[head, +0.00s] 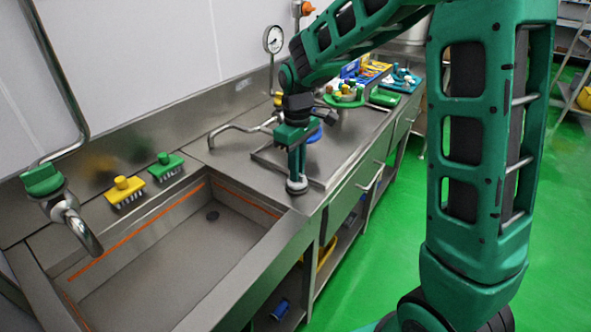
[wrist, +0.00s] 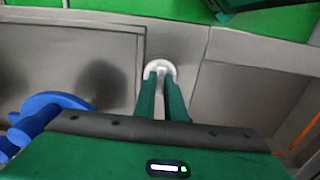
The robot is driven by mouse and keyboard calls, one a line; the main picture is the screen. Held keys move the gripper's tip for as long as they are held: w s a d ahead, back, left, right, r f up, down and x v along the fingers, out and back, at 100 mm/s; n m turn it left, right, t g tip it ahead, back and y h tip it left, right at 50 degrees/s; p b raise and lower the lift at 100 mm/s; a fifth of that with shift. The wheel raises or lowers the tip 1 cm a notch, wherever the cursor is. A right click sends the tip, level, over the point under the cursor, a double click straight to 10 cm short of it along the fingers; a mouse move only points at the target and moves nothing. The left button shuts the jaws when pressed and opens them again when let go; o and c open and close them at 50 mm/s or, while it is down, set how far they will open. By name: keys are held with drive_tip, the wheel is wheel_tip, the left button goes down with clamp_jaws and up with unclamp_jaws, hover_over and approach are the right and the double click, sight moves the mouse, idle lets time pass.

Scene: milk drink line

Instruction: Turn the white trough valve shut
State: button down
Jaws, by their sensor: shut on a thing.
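The white trough valve (head: 297,190) is a small round white piece on the steel worktop, at the corner beside the trough. In the wrist view the white valve (wrist: 161,64) shows as a round rim with a narrow raised grip. My gripper (head: 296,178) points straight down over it. In the wrist view the two green fingers of my gripper (wrist: 162,78) are closed on the valve's grip, one on each side. The fingers partly hide the grip, and I cannot tell the valve's turn angle.
The steel trough (head: 185,275) is empty with a drain. A yellow brush (head: 124,191) and a green brush (head: 165,166) lie behind it. A blue round part (wrist: 52,102) is left of my fingers. A green-handled tap (head: 42,179) overhangs the trough's left.

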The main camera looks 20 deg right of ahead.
drive_tip(key=m, duration=0.4)
drive_tip(key=shift+d, duration=0.1)
drive_tip(key=m, duration=0.4)
drive_tip(key=shift+w+m, duration=0.1)
drive_tip(key=shift+m, duration=0.3)
drive_tip(key=m, duration=0.8)
drive_tip(key=shift+m, duration=0.3)
drive_tip(key=shift+r, duration=0.1)
drive_tip(key=c, duration=1.8)
unclamp_jaws()
wheel_tip(320, 180, up, 11)
drive_tip(key=shift+f, duration=0.2)
